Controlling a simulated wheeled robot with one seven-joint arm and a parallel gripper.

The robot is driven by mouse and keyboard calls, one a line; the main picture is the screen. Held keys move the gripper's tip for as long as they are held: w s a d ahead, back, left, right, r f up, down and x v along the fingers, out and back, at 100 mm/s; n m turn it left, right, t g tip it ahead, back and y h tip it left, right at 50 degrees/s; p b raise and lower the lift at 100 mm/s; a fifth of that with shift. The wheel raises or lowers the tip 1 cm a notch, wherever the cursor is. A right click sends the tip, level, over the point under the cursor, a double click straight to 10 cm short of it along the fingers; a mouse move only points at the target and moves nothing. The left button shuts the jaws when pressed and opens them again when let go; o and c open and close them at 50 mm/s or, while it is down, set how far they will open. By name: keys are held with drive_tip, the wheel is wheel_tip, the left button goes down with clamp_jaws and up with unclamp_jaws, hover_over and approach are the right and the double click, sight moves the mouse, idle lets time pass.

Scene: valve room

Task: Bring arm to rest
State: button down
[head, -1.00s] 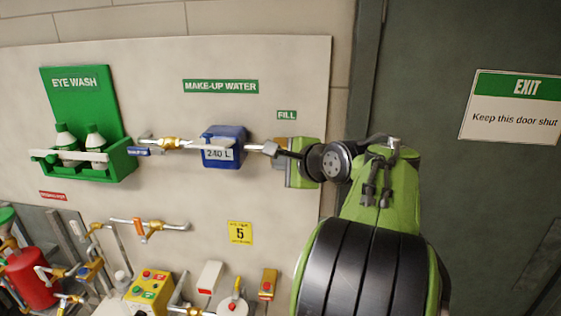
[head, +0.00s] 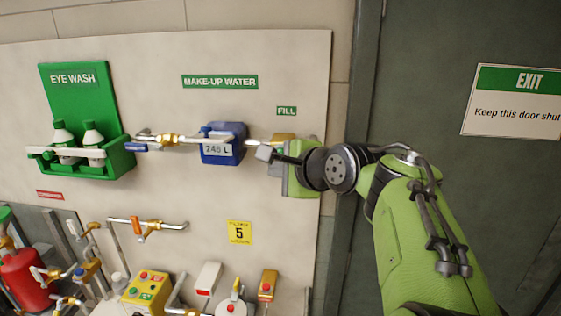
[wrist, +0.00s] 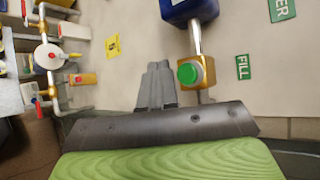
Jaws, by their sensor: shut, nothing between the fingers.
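My gripper (head: 264,154) is in front of the wall panel, just right of the blue water meter (head: 222,146). Its dark fingers are together and empty in the wrist view (wrist: 158,68). The FILL button box (head: 283,137) is partly hidden behind my gripper in the head view. In the wrist view its green button (wrist: 190,73) shows just right of the fingertips, with no clear contact. My green arm reaches in from the lower right.
The green eye wash holder (head: 118,160) with white bottles is at the left. Below are pipes with an orange-handled valve (head: 137,226), a yellow button box (head: 147,289) and a red cylinder (head: 22,280). A dark door (head: 430,100) stands at the right.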

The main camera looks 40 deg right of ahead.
drive_tip(key=shift+s+a, duration=0.55)
drive_tip(key=shift+a, duration=0.15)
drive_tip(key=s+a+f+n+g+y+b, duration=0.2)
drive_tip(key=a+f+n+y, duration=0.1)
drive_tip(key=a+f+n, duration=0.65)
drive_tip(key=s+a+f+n+g+b, duration=0.2)
drive_tip(key=s+a+f+n+g, duration=0.3)
drive_tip(key=s+a+f+n, duration=0.6)
wheel_tip(320, 180, down, 2)
drive_tip(key=a+n, duration=0.1)
drive_tip(key=n, duration=0.2)
drive_tip(key=shift+s+a+n+b, duration=0.2)
drive_tip(key=shift+s+n+b, duration=0.1)
drive_tip(key=shift+s+n, duration=0.05)
